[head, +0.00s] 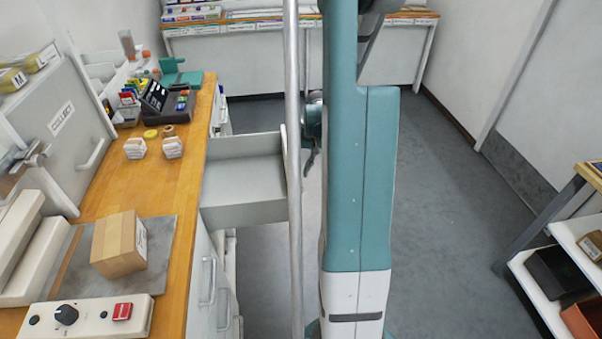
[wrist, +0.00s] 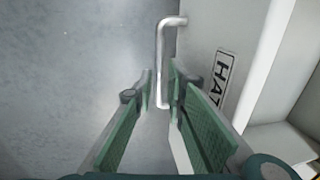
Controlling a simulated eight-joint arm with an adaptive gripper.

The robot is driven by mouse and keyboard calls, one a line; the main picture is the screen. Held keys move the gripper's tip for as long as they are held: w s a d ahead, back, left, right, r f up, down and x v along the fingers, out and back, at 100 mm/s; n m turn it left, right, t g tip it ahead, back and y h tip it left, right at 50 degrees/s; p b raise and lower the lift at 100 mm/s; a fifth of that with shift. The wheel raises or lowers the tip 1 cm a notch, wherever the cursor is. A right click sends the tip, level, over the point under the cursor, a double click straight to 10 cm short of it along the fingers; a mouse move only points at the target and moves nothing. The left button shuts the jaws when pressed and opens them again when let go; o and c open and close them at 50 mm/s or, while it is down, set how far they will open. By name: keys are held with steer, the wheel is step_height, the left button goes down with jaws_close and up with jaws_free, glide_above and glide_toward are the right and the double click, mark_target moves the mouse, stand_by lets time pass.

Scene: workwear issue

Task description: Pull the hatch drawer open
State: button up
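The hatch drawer (head: 245,200) is a grey box that stands pulled out from the wooden counter, its inside showing empty in the head view. In the wrist view its front (wrist: 205,40) carries a partly hidden label (wrist: 222,75) reading "HAT". A pale bar handle (wrist: 160,50) stands off that front. My gripper (wrist: 161,85) has its two green-padded fingers on either side of the handle, with narrow gaps showing, so it looks open around the bar. In the head view my gripper (head: 309,150) is at the drawer's front, mostly hidden by my arm and a pole.
The counter (head: 190,180) holds a cardboard box (head: 120,245) on a grey mat, a control panel (head: 85,317), and small white packs (head: 172,148). Cupboard handles (head: 208,281) stick out below. A shelf rack (head: 560,255) stands at right; the grey floor (head: 450,240) between is clear.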

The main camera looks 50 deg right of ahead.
step_height(320, 180, up, 10)
steer(key=s+d, duration=0.1)
steer(key=shift+s+d, duration=0.2)
stand_by(0.6)
stand_by(0.3)
steer(key=w+a+r+n+t+h, duration=0.15)
steer(key=a+r, duration=0.25)
steer(key=a, duration=0.5)
steer(key=w+a+r+n, duration=0.1)
steer(key=w+a+r, duration=0.1)
steer(key=a+r, duration=0.5)
steer(key=w+a+r+n+h, duration=0.1)
steer(key=w+a+r, duration=0.1)
steer(key=a, duration=0.9)
steer(key=s+a+r+n+t, duration=0.1)
steer(key=s+a, duration=0.2)
steer(key=a, duration=0.5)
steer(key=s+a+r+n+t, duration=0.1)
steer(key=s+a+n, duration=0.1)
steer(key=a, duration=0.6)
steer(key=s+a+r+n+t, duration=0.2)
steer(key=s+a, duration=0.3)
steer(key=a, duration=0.3)
steer(key=shift+a+y, duration=0.35)
steer(key=shift+y, duration=0.1)
steer(key=shift+s, duration=0.1)
